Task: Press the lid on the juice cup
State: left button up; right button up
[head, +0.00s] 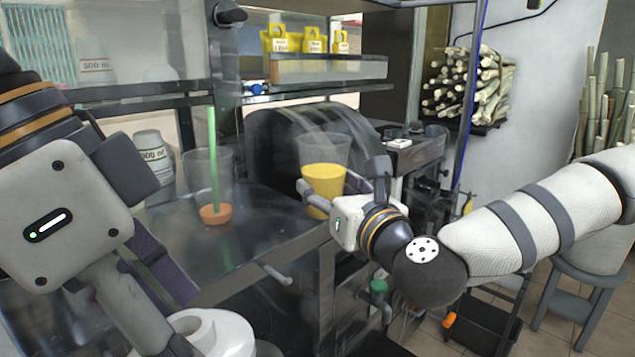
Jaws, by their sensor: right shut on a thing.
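The juice cup is a clear cup (324,182) with yellow juice in its lower part. It stands upright near the front right corner of the metal counter, in front of the dark press housing. My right gripper (338,190) is shut on it, with fingers at its left and right sides. I cannot make out a lid on its clear rim. My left gripper (150,220) is large and close at the left, apart from the cup. Its fingertips are not clear, so I cannot tell whether it is open or holds anything.
A white tub (152,158) stands behind my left gripper. Yellow tagged items (312,42) sit on the shelf. Cane (472,85) is stacked right.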

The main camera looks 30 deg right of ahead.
jog(key=shift+s+d+r, duration=0.1)
jog(key=shift+s+d, duration=0.15)
jog(key=shift+s, duration=0.4)
jog(key=o, duration=0.6)
jog(key=c, duration=0.9)
